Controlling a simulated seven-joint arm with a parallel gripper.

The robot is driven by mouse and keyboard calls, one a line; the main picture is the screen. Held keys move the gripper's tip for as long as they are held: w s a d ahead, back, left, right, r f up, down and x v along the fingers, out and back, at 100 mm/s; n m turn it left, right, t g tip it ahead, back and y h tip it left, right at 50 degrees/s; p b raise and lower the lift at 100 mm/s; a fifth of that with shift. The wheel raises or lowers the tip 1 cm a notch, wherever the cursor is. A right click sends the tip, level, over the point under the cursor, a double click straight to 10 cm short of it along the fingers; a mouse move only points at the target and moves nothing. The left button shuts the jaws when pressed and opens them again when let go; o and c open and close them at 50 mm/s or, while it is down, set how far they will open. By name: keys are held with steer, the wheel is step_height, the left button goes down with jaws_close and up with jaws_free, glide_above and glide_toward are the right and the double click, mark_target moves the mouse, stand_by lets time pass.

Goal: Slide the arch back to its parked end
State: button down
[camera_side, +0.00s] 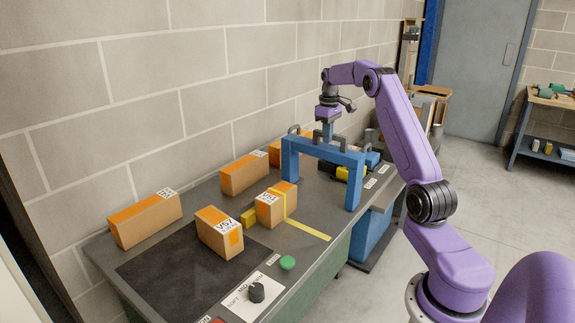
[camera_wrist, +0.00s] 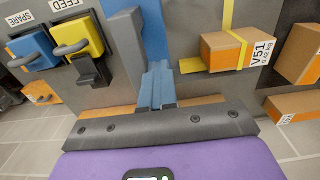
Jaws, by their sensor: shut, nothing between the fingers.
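The blue arch (camera_side: 345,157) stands upright across the grey table, one leg near the wall and the other near the front edge. It has dark handles on top. My gripper (camera_side: 326,140) is above the middle of its crossbar, pointing down, with its fingers shut and empty. In the wrist view my shut fingers (camera_wrist: 157,82) point at the blue arch (camera_wrist: 152,30), beside a grey upright bar. I cannot tell whether they touch the arch.
A yellow-strapped carton (camera_side: 270,207) stands just left of the arch, by a yellow line (camera_side: 308,230). More cartons (camera_side: 145,218) stand farther left. Yellow and blue handled blocks (camera_wrist: 76,38) lie on the arch's other side. A green button (camera_side: 287,263) and black knob (camera_side: 256,292) are at the front.

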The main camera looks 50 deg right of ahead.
mark_target(331, 147)
steer(key=shift+d, duration=1.6)
steer(key=shift+a, duration=0.85)
step_height(331, 147, up, 10)
